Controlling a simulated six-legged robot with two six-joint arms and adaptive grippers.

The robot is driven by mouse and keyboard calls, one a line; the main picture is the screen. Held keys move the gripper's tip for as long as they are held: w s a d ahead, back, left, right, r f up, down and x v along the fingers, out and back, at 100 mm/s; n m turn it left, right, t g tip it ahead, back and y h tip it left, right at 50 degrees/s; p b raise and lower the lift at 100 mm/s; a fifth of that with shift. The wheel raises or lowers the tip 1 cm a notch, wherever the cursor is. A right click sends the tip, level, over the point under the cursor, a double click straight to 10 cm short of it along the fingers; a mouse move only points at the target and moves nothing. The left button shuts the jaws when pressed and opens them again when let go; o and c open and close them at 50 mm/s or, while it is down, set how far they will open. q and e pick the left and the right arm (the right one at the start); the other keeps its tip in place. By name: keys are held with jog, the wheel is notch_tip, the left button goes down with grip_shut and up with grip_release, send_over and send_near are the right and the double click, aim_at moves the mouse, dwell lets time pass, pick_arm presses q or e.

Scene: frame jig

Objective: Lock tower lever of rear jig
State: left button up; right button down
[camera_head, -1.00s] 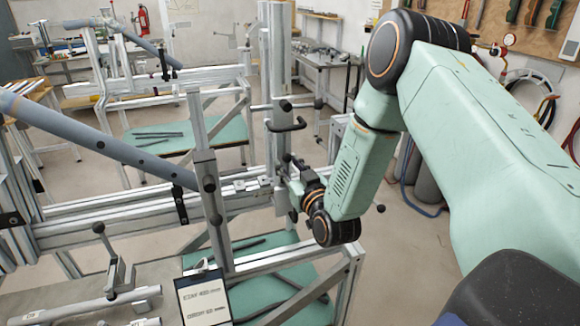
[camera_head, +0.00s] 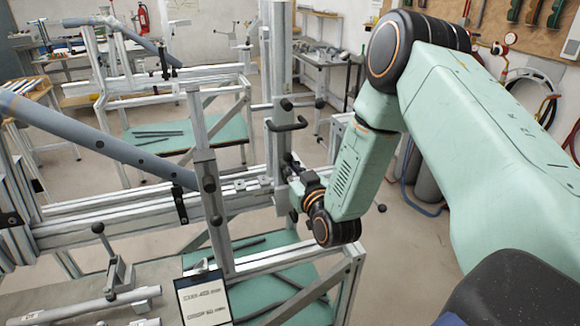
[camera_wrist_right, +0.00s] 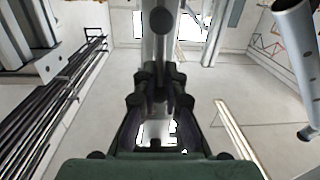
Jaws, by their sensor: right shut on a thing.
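The rear jig's tower (camera_head: 281,70) is an upright aluminium post right of the middle in the head view, standing on the jig's long horizontal beam (camera_head: 105,222). My right gripper (camera_head: 289,165) is at the lower part of this tower and shut on the tower lever, a small dark part mostly hidden by the fingers. In the right wrist view my right gripper (camera_wrist_right: 160,88) has its dark fingers close together in front of the grey post (camera_wrist_right: 160,45). The lever's exact angle cannot be told. My left gripper is not in view.
A grey-blue frame tube (camera_head: 100,140) slopes in from the left to a shorter post (camera_head: 208,185).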

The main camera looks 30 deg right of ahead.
jog(key=shift+w+r, duration=0.2)
jog(key=shift+r, duration=0.2)
jog(key=shift+w+a+n+p, duration=0.1)
jog(key=shift+a+n+p, duration=0.25)
jog(key=shift+n, duration=0.45)
jog(key=a+f+n+h, duration=0.1)
jog(key=a+f+n, duration=0.4)
jog(key=n, duration=1)
jog(key=shift+w+f+g, duration=0.3)
jog(key=shift+w+f, duration=0.05)
jog(key=shift+w, duration=0.1)
jog(key=shift+f+n, duration=0.1)
jog(key=shift+n, duration=0.2)
jog(key=c, duration=1.6)
grip_release()
jog(key=shift+s+f, duration=0.1)
jog(key=shift+o, duration=0.9)
